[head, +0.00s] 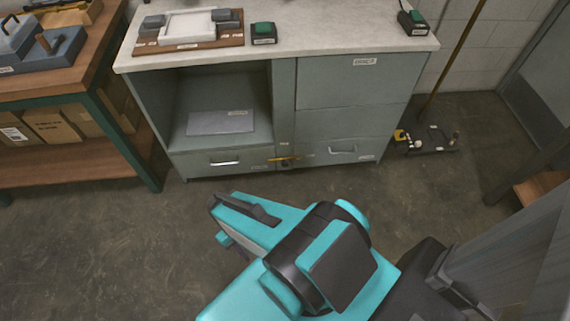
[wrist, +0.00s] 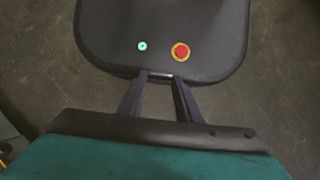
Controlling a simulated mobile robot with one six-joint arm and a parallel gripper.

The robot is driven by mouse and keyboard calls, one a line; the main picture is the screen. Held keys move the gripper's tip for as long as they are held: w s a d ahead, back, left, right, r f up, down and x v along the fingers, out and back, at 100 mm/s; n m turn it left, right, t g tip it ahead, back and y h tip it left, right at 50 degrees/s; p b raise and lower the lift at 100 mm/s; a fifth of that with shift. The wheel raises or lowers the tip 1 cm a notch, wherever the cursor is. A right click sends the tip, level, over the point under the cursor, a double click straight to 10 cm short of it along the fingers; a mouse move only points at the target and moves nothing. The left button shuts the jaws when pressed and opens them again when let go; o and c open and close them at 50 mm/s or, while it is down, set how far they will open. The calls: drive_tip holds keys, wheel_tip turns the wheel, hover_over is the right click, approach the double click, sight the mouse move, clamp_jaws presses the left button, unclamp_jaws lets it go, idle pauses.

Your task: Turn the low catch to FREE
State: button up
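The low catch (head: 284,158) is a small yellow bar on the front of the grey cabinet (head: 285,100), low on the post between the two bottom drawers. It looks roughly level, tilted slightly; its markings are too small to read. My gripper (wrist: 160,77) shows in the wrist view with two dark fingers apart and nothing between them. It is over my own base, well away from the catch. In the head view my turquoise arm is in front of the cabinet, and the fingers cannot be made out there.
The left drawer (head: 224,162) and right drawer (head: 343,151) have bar handles. An open bay (head: 221,95) holds a grey plate. Boxes with green buttons (head: 264,32) stand on the countertop. A wooden workbench (head: 70,75) stands left. The floor before the cabinet is clear.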

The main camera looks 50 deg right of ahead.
drive_tip(key=o, duration=0.5)
drive_tip(key=shift+c, duration=0.2)
drive_tip(key=w+d+f+m+t+y+b, duration=0.1)
drive_tip(key=w+d+f+m+y+b, duration=0.15)
drive_tip(key=w+f+b, duration=0.3)
drive_tip(key=w+d+f+m+t+y+b, duration=0.1)
drive_tip(key=w+d+f+m+y+b, duration=0.1)
drive_tip(key=w+d+f+y+b, duration=0.25)
drive_tip(key=w+d+f+m+t+y+b, duration=0.3)
drive_tip(key=w+d+f+t+b, duration=0.35)
drive_tip(key=w+d+b, duration=0.35)
drive_tip(key=s+d+m+t+b, duration=0.1)
drive_tip(key=s+d+t+b, duration=0.1)
drive_tip(key=d, duration=0.9)
drive_tip(key=s+d+f+m+t+h+b, duration=0.1)
drive_tip(key=d+t+b, duration=0.4)
drive_tip(key=d, duration=0.7)
drive_tip(key=s+d+m+t+h+b, duration=0.1)
drive_tip(key=s+d+m+t+b, duration=0.1)
drive_tip(key=d, duration=1)
drive_tip(key=shift+s+d+f+t+b, duration=0.25)
drive_tip(key=shift+s+t+b, duration=0.2)
drive_tip(key=shift+t+b, duration=0.6)
drive_tip(key=shift+a+f, duration=0.1)
